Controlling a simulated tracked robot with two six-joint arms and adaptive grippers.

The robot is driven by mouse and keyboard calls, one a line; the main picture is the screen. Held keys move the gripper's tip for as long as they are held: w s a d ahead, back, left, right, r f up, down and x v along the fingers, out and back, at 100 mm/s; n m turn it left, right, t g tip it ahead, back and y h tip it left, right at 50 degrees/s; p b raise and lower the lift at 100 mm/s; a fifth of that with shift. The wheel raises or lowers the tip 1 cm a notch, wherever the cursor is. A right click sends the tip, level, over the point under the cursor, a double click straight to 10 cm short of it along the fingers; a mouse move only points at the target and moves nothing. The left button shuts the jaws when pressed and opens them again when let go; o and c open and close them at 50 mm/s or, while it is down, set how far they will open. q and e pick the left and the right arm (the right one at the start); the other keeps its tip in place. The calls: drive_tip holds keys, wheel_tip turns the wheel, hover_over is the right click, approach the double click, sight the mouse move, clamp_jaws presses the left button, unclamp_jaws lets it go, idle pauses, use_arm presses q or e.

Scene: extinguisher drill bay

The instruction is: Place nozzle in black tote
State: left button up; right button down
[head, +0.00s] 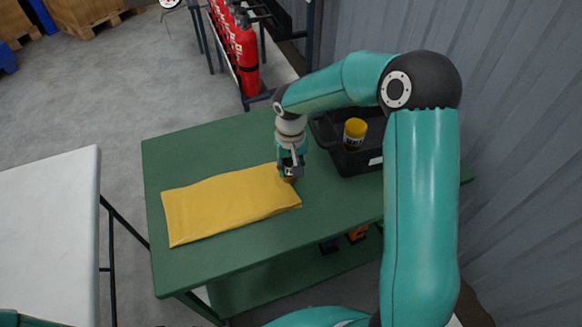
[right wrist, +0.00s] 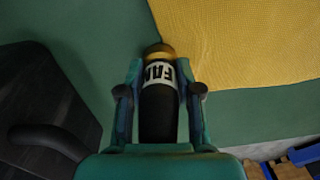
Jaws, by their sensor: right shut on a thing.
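The nozzle (right wrist: 158,98) is a dark cylinder with a white lettered band and a brass-coloured tip. My right gripper (right wrist: 160,85) is shut on it, with one finger on each side. In the head view my right gripper (head: 290,171) points down at the green table, by the right end of the yellow cloth; the nozzle is mostly hidden there. The black tote (head: 322,128) stands on the table right of and behind the gripper, partly hidden by my arm. A yellow-topped item (head: 355,130) with a pale label is inside it. My left gripper is out of view.
A folded yellow cloth (head: 225,204) lies on the green table (head: 180,150). A white table (head: 45,220) stands at the left. A rack of red extinguishers (head: 240,50) is behind, and a corrugated wall (head: 520,130) is at the right.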

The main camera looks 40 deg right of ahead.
drive_tip(key=c, duration=1)
unclamp_jaws()
drive_tip(key=shift+s+a+f, duration=0.1)
drive_tip(key=shift+s+f, duration=0.2)
drive_tip(key=shift+f, duration=0.25)
drive_tip(key=shift+o, duration=1.1)
drive_tip(key=shift+w, duration=0.1)
drive_tip(key=shift+w+r, duration=0.1)
drive_tip(key=shift+r, duration=0.05)
